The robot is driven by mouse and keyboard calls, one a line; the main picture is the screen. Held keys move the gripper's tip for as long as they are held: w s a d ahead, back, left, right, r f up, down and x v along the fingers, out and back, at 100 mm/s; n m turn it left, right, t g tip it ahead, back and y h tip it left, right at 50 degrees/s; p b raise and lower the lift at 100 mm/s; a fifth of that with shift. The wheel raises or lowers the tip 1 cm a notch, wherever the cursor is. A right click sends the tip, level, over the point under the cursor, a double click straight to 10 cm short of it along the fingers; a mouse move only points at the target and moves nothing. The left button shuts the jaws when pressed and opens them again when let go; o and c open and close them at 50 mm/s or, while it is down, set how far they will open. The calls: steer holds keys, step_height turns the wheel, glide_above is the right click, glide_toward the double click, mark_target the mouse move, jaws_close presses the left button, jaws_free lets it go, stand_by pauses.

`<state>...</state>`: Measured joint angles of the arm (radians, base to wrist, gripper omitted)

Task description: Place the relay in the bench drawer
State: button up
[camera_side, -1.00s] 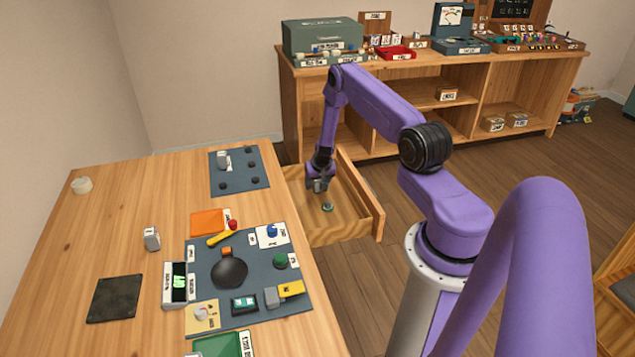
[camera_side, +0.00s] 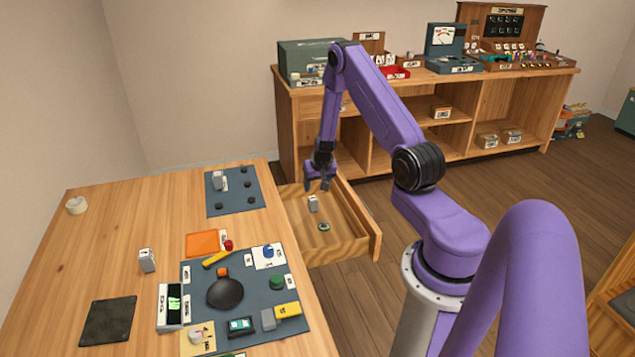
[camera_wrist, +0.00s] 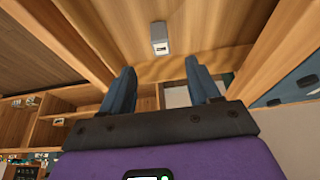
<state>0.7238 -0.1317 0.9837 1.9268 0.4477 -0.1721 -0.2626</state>
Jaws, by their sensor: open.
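A small pale box-shaped relay (camera_side: 313,203) stands inside the open bench drawer (camera_side: 355,237). It also shows in the wrist view (camera_wrist: 159,38), beyond and between my fingers, touching neither. My gripper (camera_side: 318,187) is open and empty above the relay, over the drawer. Its two blue-grey fingers (camera_wrist: 163,82) are spread apart in the wrist view. Similar pale boxes stand on the bench (camera_side: 147,260) and on the dark blue pad (camera_side: 218,180).
A shelf unit (camera_side: 400,110) stands behind the drawer. The drawer walls surround the space below my gripper.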

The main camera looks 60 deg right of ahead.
steer(key=w+a+r+n+y, duration=0.1)
steer(key=w+a+r+n, duration=0.15)
steer(key=a+r, duration=0.45)
steer(key=w+a+r+n+y, duration=0.2)
steer(key=a+n, duration=0.1)
steer(key=a, duration=0.8)
steer(key=s+a+r+n+y, duration=0.1)
steer(key=s+a+r+n, duration=0.15)
steer(key=a, duration=0.35)
steer(key=s+a+r+n, duration=0.2)
steer(key=a+r, duration=0.2)
steer(key=a, duration=0.2)
steer(key=s+a+r+n+g, duration=0.1)
steer(key=s+a+r+n, duration=0.25)
steer(key=s, duration=0.35)
steer(key=s+a+r+n+g, duration=0.1)
steer(key=s+a+r+n, duration=0.1)
steer(key=s+a, duration=0.3)
steer(key=s+a+r+n+g, duration=0.1)
steer(key=s+a+r+n, duration=0.15)
steer(key=s, duration=0.55)
steer(key=s+d+r+n, duration=0.1)
steer(key=s+d+n, duration=0.1)
steer(key=s, duration=0.5)
steer(key=shift+s+r+n, duration=0.3)
steer(key=shift+s+n, duration=0.05)
steer(key=shift+n, duration=0.45)
steer(key=shift+d, duration=0.1)
